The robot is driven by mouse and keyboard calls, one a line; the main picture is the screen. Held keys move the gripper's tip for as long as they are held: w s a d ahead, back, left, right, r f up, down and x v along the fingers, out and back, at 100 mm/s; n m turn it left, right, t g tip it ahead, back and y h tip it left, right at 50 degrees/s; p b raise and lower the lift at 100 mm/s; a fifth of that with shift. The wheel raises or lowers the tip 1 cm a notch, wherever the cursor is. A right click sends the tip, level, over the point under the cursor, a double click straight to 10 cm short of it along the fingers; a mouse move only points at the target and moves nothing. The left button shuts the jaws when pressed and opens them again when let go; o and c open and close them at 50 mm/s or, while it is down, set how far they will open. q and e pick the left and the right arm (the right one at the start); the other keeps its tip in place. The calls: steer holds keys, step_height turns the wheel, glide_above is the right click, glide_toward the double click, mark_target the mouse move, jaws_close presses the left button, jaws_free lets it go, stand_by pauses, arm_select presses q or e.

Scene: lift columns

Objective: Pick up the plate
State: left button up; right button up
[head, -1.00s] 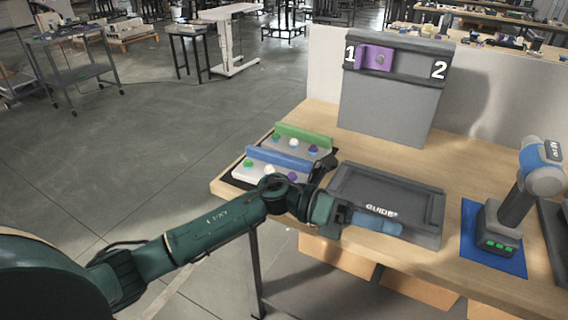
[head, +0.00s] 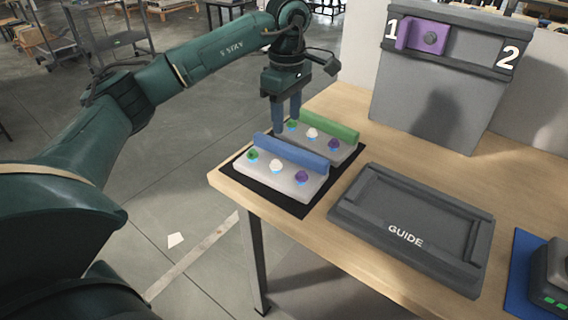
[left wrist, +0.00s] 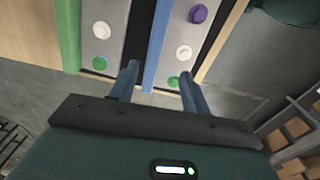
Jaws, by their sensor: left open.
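Two light grey plates lie side by side on a black mat (head: 281,201) at the table's left corner. The nearer plate (head: 258,178) has a blue ridge (head: 290,153); the farther plate (head: 339,153) has a green ridge (head: 331,127). Each carries green, white and purple knobs. My left gripper (head: 286,122) is open and empty, pointing down near the plates' left ends. In the left wrist view, its fingers (left wrist: 160,85) appear on either side of the blue ridge (left wrist: 158,45), at its end. Contact cannot be told. My right gripper is out of view.
A grey tray marked GUIDE (head: 344,212) lies right of the plates. A grey panel (head: 425,105) with a purple block (head: 424,37) between numbers 1 and 2 stands behind. A blue mat (head: 522,270) with a device is at the right edge.

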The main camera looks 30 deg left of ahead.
mark_target(290, 146)
arm_select(q)
steer(key=f, duration=0.5)
steer(key=w+f, duration=0.1)
steer(key=f, duration=0.2)
steer(key=shift+d+p, duration=0.15)
steer(key=shift+p, duration=0.15)
jaws_close()
stand_by(0.3)
